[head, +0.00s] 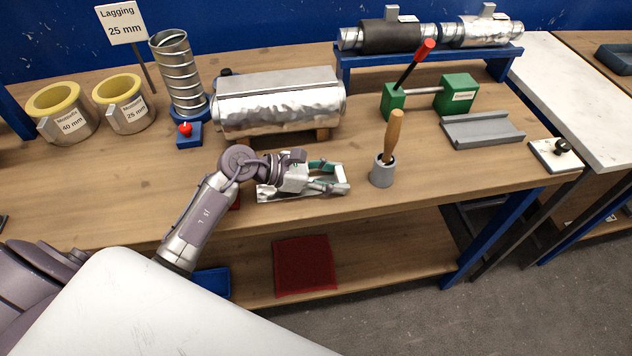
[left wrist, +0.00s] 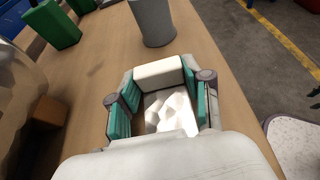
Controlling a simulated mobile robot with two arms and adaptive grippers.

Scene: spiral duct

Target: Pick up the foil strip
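A shiny silver foil piece (head: 267,193), which looks like the foil strip, lies near the front edge of the wooden bench in the head view, partly hidden by my gripper. My left gripper (head: 328,176) is low over it, with its teal-padded fingers spread apart. In the left wrist view the crinkled foil (left wrist: 166,112) shows between the two fingers (left wrist: 160,88), with a pale raised end piece (left wrist: 159,73) beyond it. I cannot tell whether the pads touch the foil. My right gripper is not in view.
A grey cup (head: 382,171) with a wooden-handled tool stands right of the gripper. A foil-wrapped duct (head: 280,103) lies behind it. A green clamp (head: 455,94) and a grey channel (head: 483,129) are farther right. The bench front edge is close.

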